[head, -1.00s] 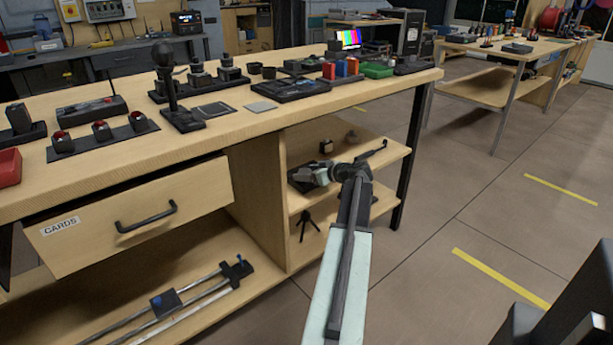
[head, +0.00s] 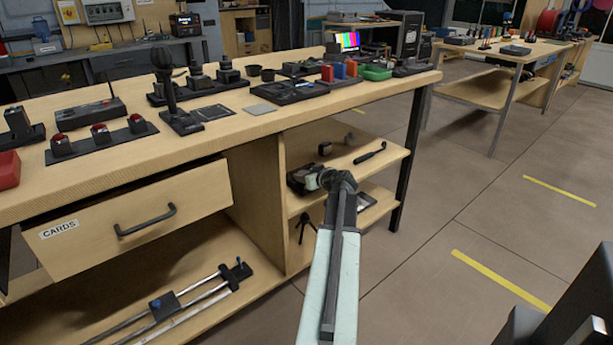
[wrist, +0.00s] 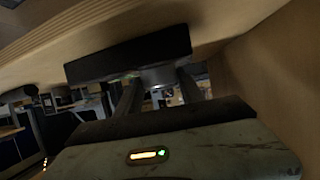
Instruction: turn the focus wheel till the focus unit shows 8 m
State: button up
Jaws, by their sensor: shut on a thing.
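The focus unit shows as a dark block (wrist: 130,56) in the wrist view, tilted across the picture. A grey round wheel (wrist: 160,77) sticks out from it. My gripper (wrist: 158,90) has one finger on each side of this wheel and is shut on it. In the head view the dark unit (head: 296,182) lies on the upper open shelf, partly hidden by the end of my arm. I see no readable distance figure in either view.
The shelf (head: 372,160) also holds a small dark block (head: 325,148) and a black handle-like tool (head: 370,153). The bench top (head: 225,110) is close above my gripper. A drawer marked CARDS (head: 130,215) stands partly open on the left.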

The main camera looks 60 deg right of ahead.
jog(key=m+g+h, duration=0.2)
jog(key=m+h, duration=0.1)
jog(key=shift+w+a+g, duration=0.15)
jog(key=shift+a+g, duration=0.15)
jog(key=shift+a, duration=0.05)
jog(key=shift+m+g+h, duration=0.9)
jog(key=shift+m+g, duration=0.1)
jog(key=shift+m, duration=0.6)
jog(key=o, duration=1.4)
jog(key=shift+c, duration=0.2)
jog(key=shift+w, duration=0.1)
